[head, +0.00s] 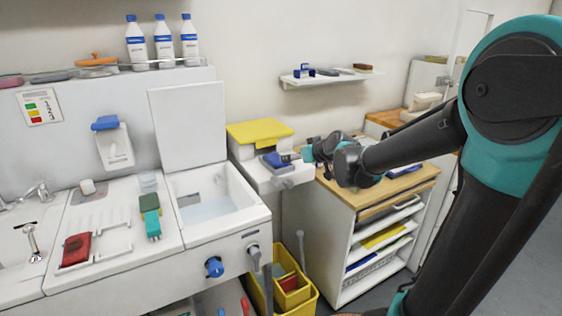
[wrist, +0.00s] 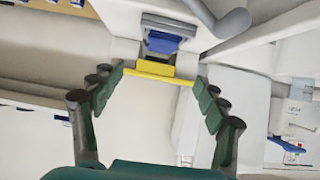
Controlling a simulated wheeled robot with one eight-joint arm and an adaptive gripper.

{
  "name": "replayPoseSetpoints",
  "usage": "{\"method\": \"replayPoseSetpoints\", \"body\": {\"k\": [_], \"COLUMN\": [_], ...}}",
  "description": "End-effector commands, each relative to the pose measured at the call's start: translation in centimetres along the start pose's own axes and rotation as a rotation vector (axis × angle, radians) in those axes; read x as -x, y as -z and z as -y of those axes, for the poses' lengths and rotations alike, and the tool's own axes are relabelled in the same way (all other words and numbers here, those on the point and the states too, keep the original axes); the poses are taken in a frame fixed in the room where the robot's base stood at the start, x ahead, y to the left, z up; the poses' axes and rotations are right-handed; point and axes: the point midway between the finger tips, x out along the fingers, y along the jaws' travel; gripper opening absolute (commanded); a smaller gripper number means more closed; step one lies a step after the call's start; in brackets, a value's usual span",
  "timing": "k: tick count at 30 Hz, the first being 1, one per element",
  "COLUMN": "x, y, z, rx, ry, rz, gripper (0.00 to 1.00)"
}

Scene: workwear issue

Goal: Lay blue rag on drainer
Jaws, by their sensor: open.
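A small blue item (head: 274,160), which looks like the folded blue rag, lies on the white ledge beside the basin. In the wrist view, the blue item (wrist: 165,42) shows beyond the fingertips, in or on a pale grey holder. My gripper (head: 294,157) is at the ledge, close to the right of the blue item. Its fingers (wrist: 158,82) are spread with nothing held; whether they touch the item I cannot tell. The drainer (head: 100,222), a ribbed white surface, is left of the basin. A red cloth (head: 76,249) and a green-and-teal item (head: 150,217) lie on it.
The open basin (head: 208,208) holds water, its lid (head: 188,125) upright behind. A yellow item (head: 260,131) lies behind the ledge. A wall dispenser (head: 114,146) has blue on top. A wooden-topped shelf unit (head: 400,185) stands below my arm. Yellow bins (head: 300,297) are on the floor.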

Motion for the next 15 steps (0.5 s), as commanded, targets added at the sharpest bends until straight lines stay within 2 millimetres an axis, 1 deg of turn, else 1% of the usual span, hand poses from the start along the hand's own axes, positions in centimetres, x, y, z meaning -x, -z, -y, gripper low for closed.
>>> {"method": "replayPoseSetpoints", "body": {"k": [1, 15], "x": [-0.8, -7.3], "y": [0.1, 0.0], "z": [0.0, 0.1], "rx": [0.0, 0.001], "ry": [0.001, 0.001], "rz": [0.0, 0.002], "gripper": [0.74, 0.74]}}
